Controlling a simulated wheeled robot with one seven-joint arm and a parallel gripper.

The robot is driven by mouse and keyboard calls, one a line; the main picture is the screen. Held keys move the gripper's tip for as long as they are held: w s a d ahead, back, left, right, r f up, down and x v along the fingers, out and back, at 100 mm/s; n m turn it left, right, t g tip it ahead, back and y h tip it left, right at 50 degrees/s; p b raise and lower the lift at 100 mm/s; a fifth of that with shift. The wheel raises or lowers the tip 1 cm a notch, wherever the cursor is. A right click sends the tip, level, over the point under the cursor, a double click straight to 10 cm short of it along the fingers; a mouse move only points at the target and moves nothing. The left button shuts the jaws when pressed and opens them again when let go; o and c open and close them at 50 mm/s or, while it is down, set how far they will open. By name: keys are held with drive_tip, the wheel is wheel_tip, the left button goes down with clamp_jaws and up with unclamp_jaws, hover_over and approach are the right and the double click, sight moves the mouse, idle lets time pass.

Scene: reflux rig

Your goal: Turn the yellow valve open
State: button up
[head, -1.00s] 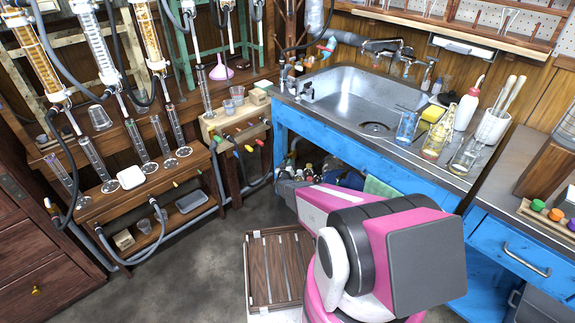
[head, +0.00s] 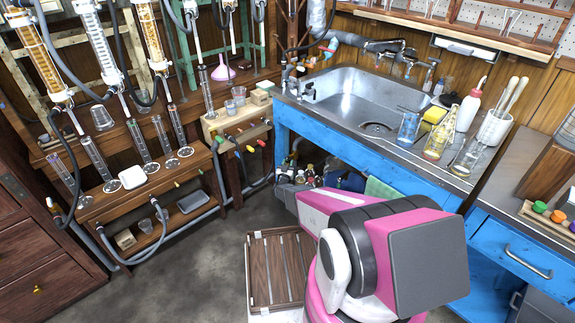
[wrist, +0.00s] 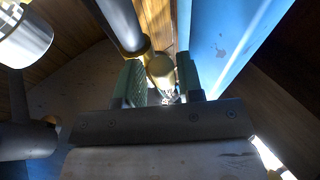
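In the head view, a small yellow valve handle (head: 250,148) shows on the front of a wooden box, between a green and a red one. Another yellowish handle (head: 177,184) shows on the lower rack at left. My arm reaches left below the sink bench, and the gripper's fingers cannot be made out there. In the wrist view my gripper (wrist: 161,82) has its two green-padded fingers apart. A pale yellow rounded thing (wrist: 160,70) lies between or just beyond them. I cannot tell whether the fingers touch it, or which handle it is.
The blue sink bench (head: 370,165) stands to the right of the valve box, with bottles (head: 312,178) beneath it. In the wrist view a blue panel (wrist: 225,45) runs close on the right and a dark pipe (wrist: 118,22) on the upper left. The grey floor (head: 215,255) at left is clear.

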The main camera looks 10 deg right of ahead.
drive_tip(key=shift+w+a, duration=0.15)
drive_tip(key=shift+a, duration=0.2)
